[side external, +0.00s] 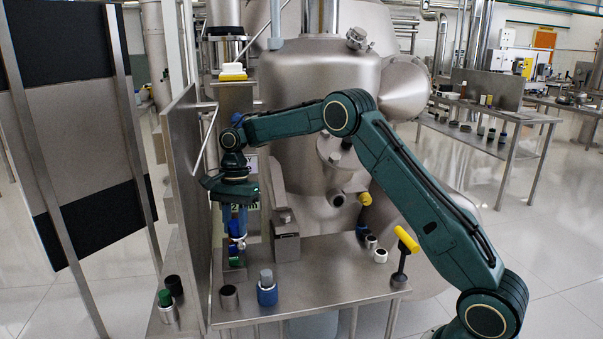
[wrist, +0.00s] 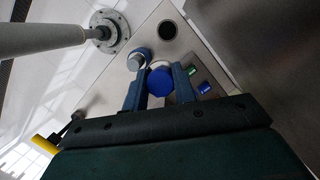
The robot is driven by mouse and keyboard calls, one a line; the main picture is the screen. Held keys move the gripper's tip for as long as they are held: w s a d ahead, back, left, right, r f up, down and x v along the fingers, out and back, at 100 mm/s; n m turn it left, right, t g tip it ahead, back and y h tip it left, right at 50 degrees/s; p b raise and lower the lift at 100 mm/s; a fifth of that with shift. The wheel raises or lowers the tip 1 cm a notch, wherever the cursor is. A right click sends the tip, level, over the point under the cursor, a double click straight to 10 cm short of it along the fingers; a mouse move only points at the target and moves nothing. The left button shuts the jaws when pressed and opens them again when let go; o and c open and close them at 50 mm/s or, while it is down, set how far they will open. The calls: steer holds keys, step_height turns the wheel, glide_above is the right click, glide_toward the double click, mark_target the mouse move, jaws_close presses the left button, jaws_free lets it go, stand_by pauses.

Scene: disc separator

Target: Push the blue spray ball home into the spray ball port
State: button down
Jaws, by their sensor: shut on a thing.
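My gripper (side external: 235,222) points straight down above the left part of the steel bench. Its blue fingers also show in the wrist view (wrist: 159,88), one on each side of a blue round-topped piece (wrist: 160,82), which I take to be the spray ball. The fingers are shut on this piece. In the side view the held piece is small and partly hidden by the fingers. An open pipe stub (side external: 337,201) sticks out of the steel vessel to the right, apart from my gripper. I cannot tell for sure which opening is the spray ball port.
A small block (side external: 233,270) with green and blue parts stands below my gripper. A steel panel (side external: 183,190) rises close on the left. A yellow-handled tool (side external: 405,245) stands at the right edge.

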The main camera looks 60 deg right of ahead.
steer(key=s+d+r+n+t+h, duration=0.1)
steer(key=s+d+n+h, duration=0.15)
steer(key=d, duration=0.35)
steer(key=s+d+r+n+h, duration=0.2)
steer(key=d+h, duration=0.1)
steer(key=d, duration=0.3)
steer(key=s+d+f+n+t+h, duration=0.3)
steer(key=s+d+f+t+h, duration=0.4)
steer(key=s+d+f, duration=0.4)
steer(key=shift+s+d+f+t+h, duration=0.3)
steer(key=shift+s+d+t, duration=0.5)
steer(key=shift+s+d, duration=1.45)
steer(key=shift+s+a+n, duration=0.35)
steer(key=shift+a, duration=0.15)
steer(key=shift+w+d, duration=0.1)
steer(key=shift+d, duration=0.05)
